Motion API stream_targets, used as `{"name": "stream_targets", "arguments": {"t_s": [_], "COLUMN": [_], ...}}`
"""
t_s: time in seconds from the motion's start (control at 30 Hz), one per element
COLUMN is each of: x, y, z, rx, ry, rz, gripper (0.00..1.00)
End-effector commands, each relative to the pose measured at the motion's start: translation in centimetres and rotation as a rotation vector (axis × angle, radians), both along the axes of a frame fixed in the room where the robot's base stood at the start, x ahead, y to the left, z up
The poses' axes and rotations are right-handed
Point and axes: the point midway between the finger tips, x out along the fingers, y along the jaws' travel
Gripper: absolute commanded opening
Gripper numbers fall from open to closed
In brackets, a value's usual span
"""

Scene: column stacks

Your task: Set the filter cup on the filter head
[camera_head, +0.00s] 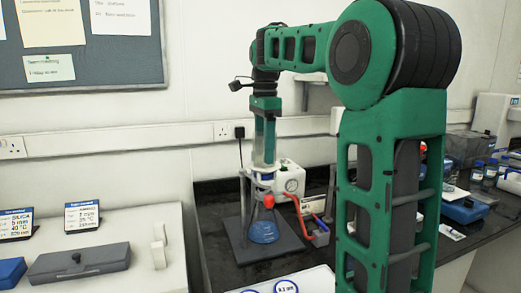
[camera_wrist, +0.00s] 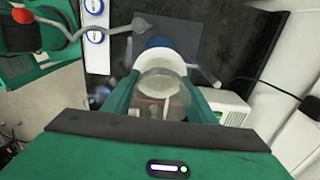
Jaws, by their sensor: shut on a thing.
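The filter cup (camera_wrist: 170,95) is a clear, glassy cup with a pale round end, seen between the fingers in the wrist view. My gripper (camera_head: 263,160) points down at the filter stand and is shut on the cup. The filter head (camera_head: 264,179) is the small pale and blue piece above a red part, on top of a conical flask (camera_head: 263,232) with blue liquid. The cup is above the head in the head view. Whether they touch cannot be told.
The flask stands on a dark base plate (camera_head: 240,248) on the black bench. A white box with a round gauge (camera_head: 291,182) stands close behind it, with a red hose (camera_head: 298,214) at its right. Lidded boxes and bottles stand farther right.

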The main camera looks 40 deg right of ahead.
Motion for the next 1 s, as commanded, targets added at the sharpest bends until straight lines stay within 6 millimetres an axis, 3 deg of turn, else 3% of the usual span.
{"name": "stream_targets", "arguments": {"t_s": [0.87, 0.9, 0.97, 1.0], "x": [0.02, 0.02, 0.01, 0.01], "y": [0.03, 0.03, 0.02, 0.02], "z": [-0.21, -0.21, -0.21, -0.21], "rx": [0.000, 0.000, 0.000, 0.000], "ry": [0.000, 0.000, 0.000, 0.000], "rz": [0.001, 0.001, 0.001, 0.001], "gripper": [0.28, 0.61, 0.73, 0.73]}}
